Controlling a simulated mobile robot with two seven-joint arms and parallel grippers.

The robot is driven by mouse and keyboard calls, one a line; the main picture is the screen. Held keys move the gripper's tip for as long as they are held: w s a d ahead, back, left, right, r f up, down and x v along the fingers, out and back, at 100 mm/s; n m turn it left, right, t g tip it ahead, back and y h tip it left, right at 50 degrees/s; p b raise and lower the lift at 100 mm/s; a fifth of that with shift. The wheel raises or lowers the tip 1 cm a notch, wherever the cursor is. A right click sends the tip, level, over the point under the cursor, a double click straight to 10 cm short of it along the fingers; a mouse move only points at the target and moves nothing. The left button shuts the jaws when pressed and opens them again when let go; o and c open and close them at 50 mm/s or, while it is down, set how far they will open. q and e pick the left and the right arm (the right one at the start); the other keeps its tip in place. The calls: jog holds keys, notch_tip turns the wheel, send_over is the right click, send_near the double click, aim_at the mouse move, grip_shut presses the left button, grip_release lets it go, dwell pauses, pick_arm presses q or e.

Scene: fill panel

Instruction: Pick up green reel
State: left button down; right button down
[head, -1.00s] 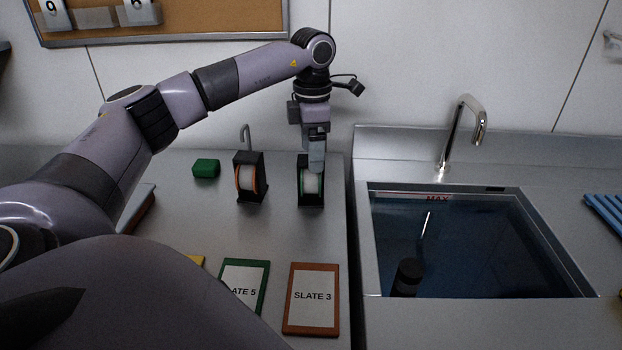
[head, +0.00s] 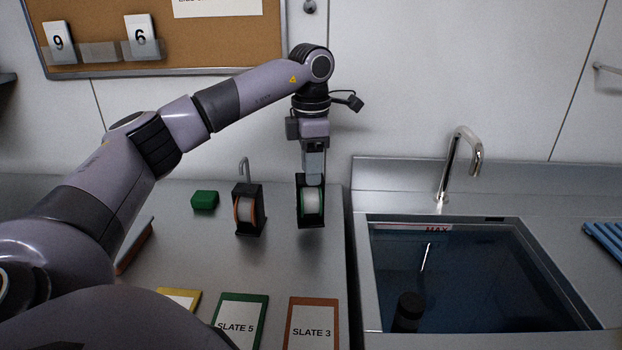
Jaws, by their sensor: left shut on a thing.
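The green reel (head: 311,203) is a white roll with a green rim in a black holder. My left gripper (head: 313,181) points straight down at its top and is shut on it. The reel hangs upright just above the steel counter, near the counter's right edge by the sink. The gripper's fingers hide part of the reel's top. An orange-rimmed reel (head: 247,209) in a similar black holder with a hook stands to its left. My right gripper is out of view.
A green block (head: 204,200) lies left of the reels. Slate 5 (head: 240,322) and Slate 3 (head: 313,325) lie in front, with a yellow-edged card (head: 181,299) beside them. A water-filled sink (head: 480,280) with a tap (head: 461,160) is at right.

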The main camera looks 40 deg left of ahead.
pick_arm(q)
notch_tip(320, 180, up, 8)
jog(key=shift+f+p, duration=0.25)
jog(key=shift+p, duration=0.15)
notch_tip(320, 180, up, 9)
jog(key=p, duration=0.4)
